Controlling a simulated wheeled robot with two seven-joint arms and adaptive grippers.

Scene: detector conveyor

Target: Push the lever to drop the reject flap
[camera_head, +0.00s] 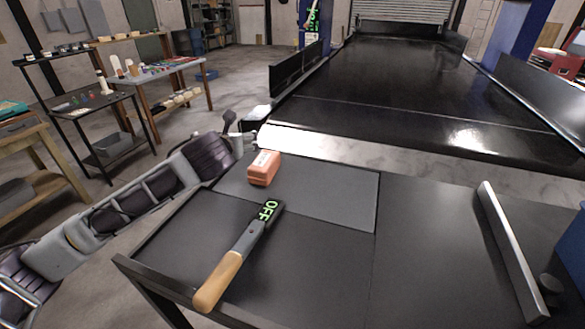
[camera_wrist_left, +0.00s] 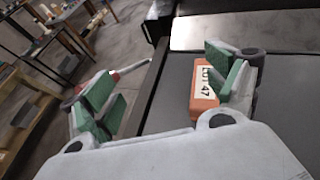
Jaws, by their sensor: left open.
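A lever-like bar with a wooden handle (camera_head: 218,281), a grey metal shaft and a dark end marked OFF in green lies over the dark table at the front. My left gripper (camera_head: 241,132) is beyond the table's far left corner, left of the orange box and away from the wooden handle. In the left wrist view the gripper (camera_wrist_left: 165,92) is open, its green-padded fingers wide apart with nothing clearly between them. A pale rod with a red part (camera_wrist_left: 130,68) shows behind the left finger; I cannot tell what it is. I cannot identify the reject flap for certain.
An orange box (camera_head: 264,168) labelled LOT 47 sits on the table's grey panel; it also shows behind the right finger in the left wrist view (camera_wrist_left: 203,103). A black conveyor (camera_head: 390,90) runs away behind. The table's middle right is clear.

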